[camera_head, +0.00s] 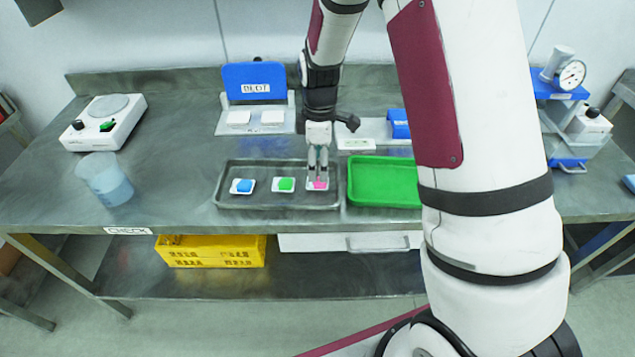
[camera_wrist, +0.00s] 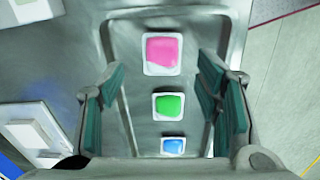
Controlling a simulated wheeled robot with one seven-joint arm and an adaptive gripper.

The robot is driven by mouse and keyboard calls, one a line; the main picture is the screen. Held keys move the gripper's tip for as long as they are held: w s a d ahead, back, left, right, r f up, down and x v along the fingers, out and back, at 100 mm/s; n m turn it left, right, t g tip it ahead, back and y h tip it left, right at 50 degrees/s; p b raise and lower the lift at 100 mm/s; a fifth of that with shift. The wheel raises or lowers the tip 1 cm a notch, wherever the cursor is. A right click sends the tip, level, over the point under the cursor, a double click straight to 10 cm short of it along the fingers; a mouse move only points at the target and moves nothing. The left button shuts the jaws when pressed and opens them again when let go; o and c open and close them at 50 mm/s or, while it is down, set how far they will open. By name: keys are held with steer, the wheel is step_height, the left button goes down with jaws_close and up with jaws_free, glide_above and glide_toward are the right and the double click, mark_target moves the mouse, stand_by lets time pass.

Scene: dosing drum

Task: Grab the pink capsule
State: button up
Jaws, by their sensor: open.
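The pink capsule (camera_head: 318,184) sits in a small white dish at the right end of the dark grey metal tray (camera_head: 222,201). In the wrist view the pink capsule (camera_wrist: 162,52) lies ahead of and between the fingers. My gripper (camera_head: 318,170) is right above it in the head view, fingers pointing down and partly covering it. In the wrist view my gripper (camera_wrist: 160,105) is open, with teal pads spread wide and nothing held between them. Whether the fingertips touch the dish is hard to tell.
A green capsule (camera_head: 285,184) and a blue capsule (camera_head: 243,186) sit in white dishes to the left in the same tray. A green tray (camera_head: 385,198) stands close on the right. A blue-backed stand (camera_head: 254,84) is behind. A beaker (camera_head: 104,179) stands at left.

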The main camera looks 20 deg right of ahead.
mark_target(318, 183)
steer(key=shift+s+d+f+p, duration=0.1)
steer(key=shift+f+p, duration=0.15)
steer(key=shift+f, duration=1.15)
steer(key=shift+s+f+p, duration=0.1)
steer(key=shift+f+p, duration=0.1)
steer(key=shift+f, duration=1.15)
steer(key=c, duration=1)
